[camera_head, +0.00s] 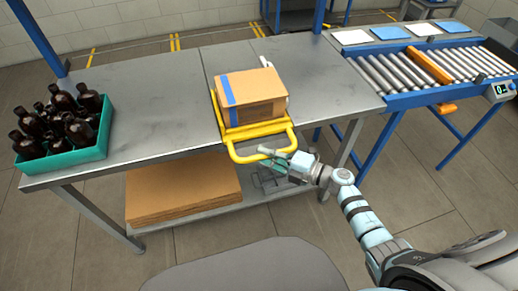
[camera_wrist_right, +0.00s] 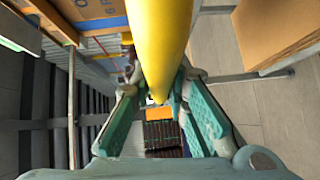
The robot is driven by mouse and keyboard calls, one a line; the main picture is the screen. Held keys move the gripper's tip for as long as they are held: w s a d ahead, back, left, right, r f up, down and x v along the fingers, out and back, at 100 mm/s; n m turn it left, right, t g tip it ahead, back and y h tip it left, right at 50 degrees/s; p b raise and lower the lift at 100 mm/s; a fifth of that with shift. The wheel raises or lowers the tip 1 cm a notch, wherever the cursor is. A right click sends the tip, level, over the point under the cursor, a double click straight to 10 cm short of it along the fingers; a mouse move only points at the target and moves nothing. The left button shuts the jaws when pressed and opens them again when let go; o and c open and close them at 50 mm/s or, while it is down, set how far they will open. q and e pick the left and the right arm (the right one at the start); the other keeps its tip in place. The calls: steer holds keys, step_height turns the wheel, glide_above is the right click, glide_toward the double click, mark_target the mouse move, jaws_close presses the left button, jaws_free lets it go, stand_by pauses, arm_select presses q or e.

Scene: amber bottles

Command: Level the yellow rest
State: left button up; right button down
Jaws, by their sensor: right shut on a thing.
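The yellow rest (camera_head: 258,130) is a tubular frame at the front edge of the steel table, with a loop handle that sticks out past the edge. A cardboard box (camera_head: 257,97) with a blue stripe sits on it. Whether the rest is level is hard to tell. My right gripper (camera_head: 275,155) is at the front bar of the handle. In the right wrist view the yellow bar (camera_wrist_right: 160,45) runs between the fingers of my right gripper (camera_wrist_right: 160,98), which is shut on it. My left gripper is out of view.
A green crate (camera_head: 85,152) of dark bottles stands at the table's left end. A roller conveyor (camera_head: 390,78) with blue and white pads behind it is at the right. Flat cardboard (camera_head: 180,185) lies on the lower shelf. The steel tabletop (camera_head: 155,100) between crate and box is clear.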

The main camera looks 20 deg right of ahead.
steer(key=c, duration=1.6)
jaws_free()
steer(key=shift+s+r, duration=0.1)
steer(key=shift+o, duration=0.2)
steer(key=f+v, duration=0.1)
steer(key=v, duration=1.1)
steer(key=shift+r, duration=0.4)
steer(key=shift+d, duration=0.1)
